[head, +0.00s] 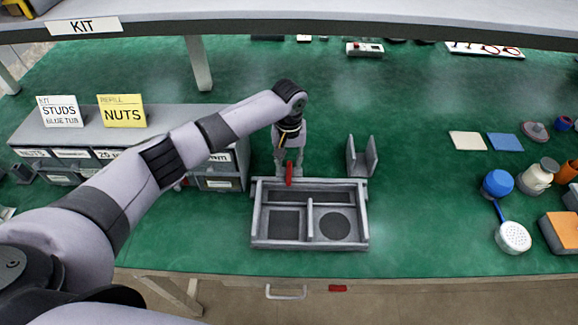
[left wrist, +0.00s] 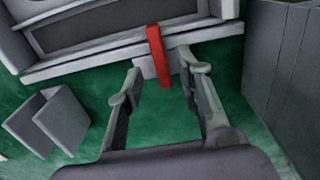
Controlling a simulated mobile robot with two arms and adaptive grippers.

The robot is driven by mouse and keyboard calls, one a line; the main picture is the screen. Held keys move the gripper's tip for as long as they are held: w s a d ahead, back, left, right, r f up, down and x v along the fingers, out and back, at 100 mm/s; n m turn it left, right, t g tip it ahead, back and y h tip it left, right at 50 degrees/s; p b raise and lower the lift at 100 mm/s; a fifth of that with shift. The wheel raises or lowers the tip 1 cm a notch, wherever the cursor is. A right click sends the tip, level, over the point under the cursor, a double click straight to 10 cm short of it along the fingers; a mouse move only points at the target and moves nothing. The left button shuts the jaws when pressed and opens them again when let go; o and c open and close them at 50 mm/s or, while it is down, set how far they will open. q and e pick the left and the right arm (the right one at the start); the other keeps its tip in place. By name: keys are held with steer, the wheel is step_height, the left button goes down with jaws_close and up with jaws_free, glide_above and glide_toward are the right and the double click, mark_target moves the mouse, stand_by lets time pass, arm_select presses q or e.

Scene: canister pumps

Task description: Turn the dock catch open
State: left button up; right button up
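The dock (head: 310,243) is a grey tray with a long back slot, a square dark recess and a round dark recess. Its catch (head: 289,174) is a red bar at the middle-left of the dock's back edge. The red catch (left wrist: 158,55) also shows in the left wrist view, running across the dock's rim. My left gripper (head: 287,163) points down at the back edge. In the left wrist view my left gripper (left wrist: 161,72) is open, with one finger on each side of the catch's near end and gaps visible. My right gripper is not in view.
A grey bracket (head: 362,158) stands behind the dock to the right. A grey drawer unit (head: 170,125) with STUDS and NUTS cards stands to the left. Green mat between the dock and strainer is clear.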

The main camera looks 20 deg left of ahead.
mark_target(289, 171)
arm_select(q)
step_height(289, 171, down, 2)
steer(key=shift+f, duration=0.8)
steer(key=c, duration=0.5)
jaws_close()
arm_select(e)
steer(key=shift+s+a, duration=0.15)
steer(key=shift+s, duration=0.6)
